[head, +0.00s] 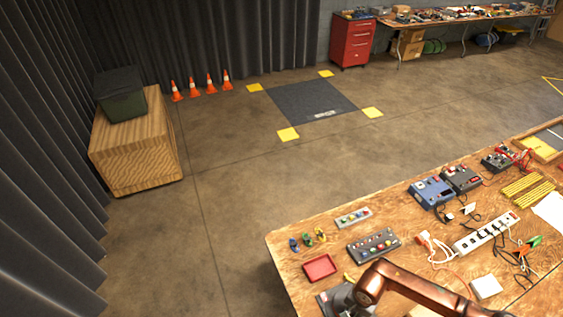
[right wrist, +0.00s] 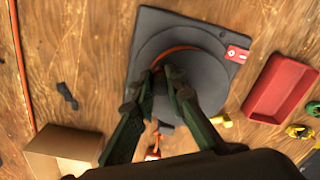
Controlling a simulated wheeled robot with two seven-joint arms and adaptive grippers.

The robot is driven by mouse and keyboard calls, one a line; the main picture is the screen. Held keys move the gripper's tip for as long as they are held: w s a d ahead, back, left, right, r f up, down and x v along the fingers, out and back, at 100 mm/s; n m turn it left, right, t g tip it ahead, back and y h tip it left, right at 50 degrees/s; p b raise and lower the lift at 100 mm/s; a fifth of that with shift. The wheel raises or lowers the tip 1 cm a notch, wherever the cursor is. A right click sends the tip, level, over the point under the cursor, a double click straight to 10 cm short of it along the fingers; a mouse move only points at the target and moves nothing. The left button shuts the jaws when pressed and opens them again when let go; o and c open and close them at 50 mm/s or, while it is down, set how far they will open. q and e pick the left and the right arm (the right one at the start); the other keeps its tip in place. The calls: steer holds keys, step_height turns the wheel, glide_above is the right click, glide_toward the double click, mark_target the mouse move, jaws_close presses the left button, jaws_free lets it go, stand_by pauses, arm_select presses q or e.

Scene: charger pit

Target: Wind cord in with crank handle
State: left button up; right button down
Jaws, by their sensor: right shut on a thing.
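The cord reel has a dark grey square base (right wrist: 150,22) with a round grey disc (right wrist: 212,65) on it, flat on the wooden table. An orange cord (right wrist: 172,52) shows in an arc at the middle of the disc. My right gripper (right wrist: 172,82) is over the disc, with its green-grey fingers shut on the crank handle, which they mostly hide. In the head view my right gripper (head: 347,298) is at the table's near left corner, over the reel, which is largely covered by it. My left gripper is in neither view.
A red tray (right wrist: 285,88) lies right of the reel; a cardboard box (right wrist: 62,150) is at lower left in the wrist view. The wooden table (head: 290,262) also bears a button panel (head: 373,246), a power strip (head: 487,232) and meters (head: 432,192). Floor beyond the table is mostly clear.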

mark_target(338, 308)
steer(key=shift+s+a+f+b, duration=0.1)
steer(key=shift+a+f+b, duration=0.15)
steer(key=shift+a, duration=0.65)
steer(key=shift+s+a+f+b, duration=0.1)
steer(key=shift+a+b, duration=0.15)
steer(key=shift+a, duration=0.65)
steer(key=c, duration=2.7)
jaws_free()
steer(key=shift+w+a+b, duration=0.55)
steer(key=shift+w+a, duration=0.15)
steer(key=shift+a, duration=0.05)
steer(key=shift+c, duration=0.2)
steer(key=shift+o, duration=0.3)
steer(key=shift+w+a+r, duration=0.1)
steer(key=shift+w+a, duration=0.1)
steer(key=shift+w, duration=0.1)
steer(key=o, duration=0.7)
steer(key=shift+w, duration=0.3)
steer(key=o, duration=0.5)
steer(key=shift+s+d+r, duration=0.1)
steer(key=shift+d, duration=0.05)
steer(key=o, duration=0.5)
steer(key=shift+r, duration=0.1)
